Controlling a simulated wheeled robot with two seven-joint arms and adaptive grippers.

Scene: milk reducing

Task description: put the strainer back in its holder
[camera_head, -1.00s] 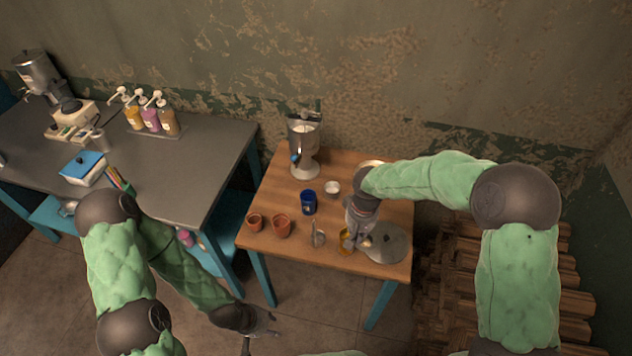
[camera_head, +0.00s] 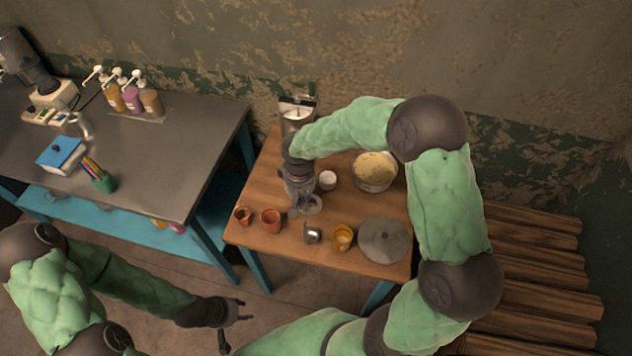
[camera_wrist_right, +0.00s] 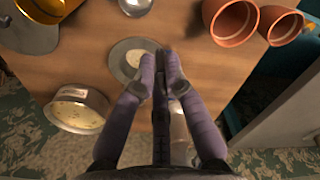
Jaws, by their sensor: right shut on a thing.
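My right gripper (camera_head: 300,208) is low over the middle of the small wooden table. It is shut on the edge of a round grey piece with a wide rim and a pale centre, which looks like the strainer (camera_head: 315,205). In the right wrist view the strainer (camera_wrist_right: 122,66) lies left of the closed fingertips (camera_wrist_right: 166,58). A small metal cup (camera_head: 312,235), possibly its holder, stands apart in front; it is cut off at the top of the wrist view (camera_wrist_right: 135,4). My left gripper (camera_head: 230,325) is open and empty, away from the table.
Two clay cups (camera_head: 270,220) stand left, a yellow cup (camera_head: 342,238) and round grey lid (camera_head: 383,240) right. A pot of pale contents (camera_head: 375,172) and small white cup (camera_head: 328,180) stand behind. A grey table (camera_head: 175,150) is left.

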